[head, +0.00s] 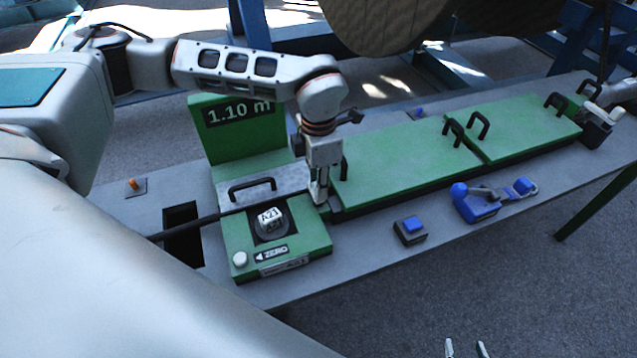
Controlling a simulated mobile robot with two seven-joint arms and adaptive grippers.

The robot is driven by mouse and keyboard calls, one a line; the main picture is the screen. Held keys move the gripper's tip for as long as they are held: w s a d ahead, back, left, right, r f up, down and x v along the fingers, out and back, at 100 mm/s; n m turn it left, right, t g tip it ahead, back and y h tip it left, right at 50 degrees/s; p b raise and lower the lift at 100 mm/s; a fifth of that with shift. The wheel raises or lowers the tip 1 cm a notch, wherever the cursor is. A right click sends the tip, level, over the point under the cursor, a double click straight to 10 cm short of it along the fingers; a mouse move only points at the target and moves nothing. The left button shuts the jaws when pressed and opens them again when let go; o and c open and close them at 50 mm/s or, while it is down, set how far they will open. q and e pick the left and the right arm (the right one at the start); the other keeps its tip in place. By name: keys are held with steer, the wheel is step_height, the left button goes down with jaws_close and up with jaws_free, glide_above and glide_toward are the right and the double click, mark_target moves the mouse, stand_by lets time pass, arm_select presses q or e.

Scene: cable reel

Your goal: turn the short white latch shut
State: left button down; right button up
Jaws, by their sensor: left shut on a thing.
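My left gripper (320,200) points straight down at the right edge of the green metering unit (228,235), between that unit and the long green covers. Its fingers are shut on a small upright pale piece, which I take to be the short white latch; the fingers hide most of it, so its angle cannot be read. A black cable (190,228) runs into the unit from the left. Two pale fingertips of my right gripper (465,350) show at the bottom edge, spread apart with nothing between them.
Green covers (400,160) with black handles lie along the grey bench to the right. A blue button (412,225) and a blue clamp-like device (480,203) sit along the front. A green sign reading 1.10 m (240,135) stands behind the unit. A round white knob (240,259) is at its front.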

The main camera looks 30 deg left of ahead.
arm_select(q)
steer(key=shift+w+r, duration=0.1)
steer(key=c, duration=1.8)
jaws_free()
steer(key=shift+c, duration=0.2)
step_height(320, 180, up, 12)
